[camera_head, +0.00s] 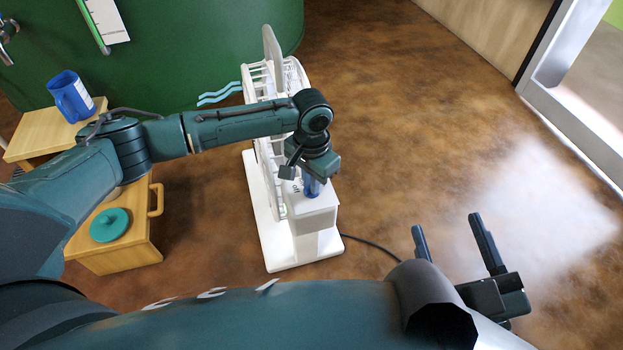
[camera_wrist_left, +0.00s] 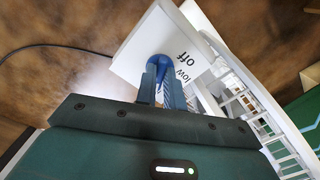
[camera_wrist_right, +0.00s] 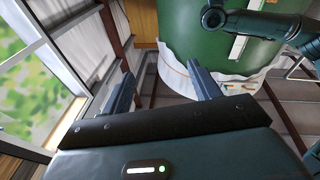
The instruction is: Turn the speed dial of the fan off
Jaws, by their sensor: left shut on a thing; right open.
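The white fan (camera_head: 262,215) stands on the floor in the middle of the head view, with its white control box (camera_head: 316,214) at the near side. The blue speed dial (camera_head: 311,186) is on top of the box, partly hidden by my left gripper (camera_head: 307,178). In the left wrist view the dial (camera_wrist_left: 160,62) sits between the fingertips of my left gripper (camera_wrist_left: 162,85), which is shut on it. The labels "off" and "low" show beside the dial. My right gripper (camera_head: 452,236) is open and empty over the floor; it also shows in the right wrist view (camera_wrist_right: 160,80).
A wooden stand (camera_head: 38,132) with a blue mug (camera_head: 70,97) is at the left. A green curved wall (camera_head: 180,50) rises behind. A dark cable (camera_head: 372,243) runs from the fan. Floor to the right is clear.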

